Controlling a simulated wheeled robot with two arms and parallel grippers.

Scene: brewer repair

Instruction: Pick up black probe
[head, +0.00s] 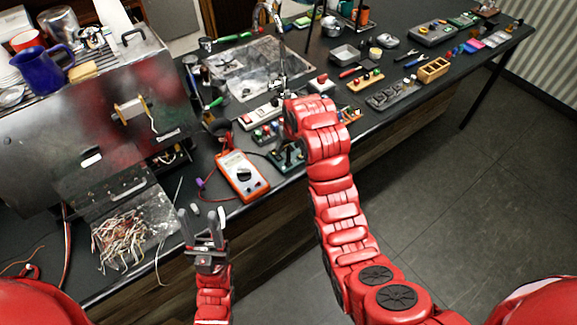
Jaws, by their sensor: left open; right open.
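The orange multimeter (243,176) lies face up near the table's front edge, with leads running off its upper left side. A small dark item (221,127) lies just beyond it; I cannot tell if this is the black probe. My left gripper (203,222) is open and empty, in front of the table edge and below the multimeter in the picture. My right arm reaches over the table to the right of the multimeter. My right gripper (283,82) is open, small and partly hidden by its own wrist.
A metal brewer (95,110) stands at the left, with a tangle of wires (125,238) on a metal plate before it. A blue jug (42,66) stands on top. The floor at the right is clear.

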